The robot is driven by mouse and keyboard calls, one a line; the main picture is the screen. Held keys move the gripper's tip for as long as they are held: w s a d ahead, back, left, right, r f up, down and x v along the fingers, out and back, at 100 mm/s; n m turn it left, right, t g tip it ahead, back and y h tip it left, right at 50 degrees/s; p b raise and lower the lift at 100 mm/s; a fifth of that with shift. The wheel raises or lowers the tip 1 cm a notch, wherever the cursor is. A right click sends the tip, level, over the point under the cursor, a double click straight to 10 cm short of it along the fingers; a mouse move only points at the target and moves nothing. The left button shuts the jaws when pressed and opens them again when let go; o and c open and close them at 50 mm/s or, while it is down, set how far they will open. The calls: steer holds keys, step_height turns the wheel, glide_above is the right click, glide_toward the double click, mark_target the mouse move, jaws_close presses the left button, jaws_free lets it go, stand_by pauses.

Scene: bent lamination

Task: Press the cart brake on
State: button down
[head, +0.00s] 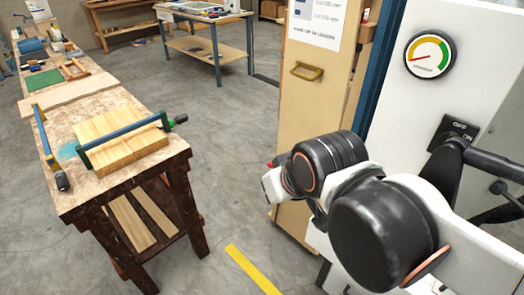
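I cannot make out a cart brake in the head view. A tall tan wooden panel (305,110) with a brass handle (307,71) and a paper notice stands right of centre; I cannot tell whether it is part of a cart. Its lower part is partly hidden by my arm. My arm (385,235), with thick black joints and white links, reaches in from the right in front of a white cabinet. Its far end points left, in front of the tan panel. I cannot make out my gripper's fingers.
A workbench (120,175) on the left holds clamped wooden boards (122,140) and tools. The white cabinet (400,105) carries a round gauge (430,56) and a dark switch plate (453,131). Open concrete floor (225,125) lies between, with a yellow stripe (252,270) at front.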

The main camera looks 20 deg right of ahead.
steer(key=shift+s, duration=0.1)
steer(key=w+d+r+m+g+h+p, duration=0.1)
steer(key=w+d+m, duration=0.3)
steer(key=w, duration=0.8)
steer(key=w+d+m+g+h+p, duration=0.1)
steer(key=w+d+m, duration=0.35)
steer(key=w, duration=0.75)
steer(key=w+d+f+m+g, duration=0.1)
steer(key=w+d+f+m, duration=0.2)
steer(key=w+d+f, duration=0.3)
steer(key=w+d+f+m+g+h+p, duration=0.1)
steer(key=w+d+f+m, duration=0.3)
steer(key=w+f, duration=0.6)
step_height(320, 180, down, 7)
steer(key=shift+w+d+f+g+h, duration=0.25)
steer(key=shift+d+g, duration=0.35)
steer(key=shift+d, duration=0.5)
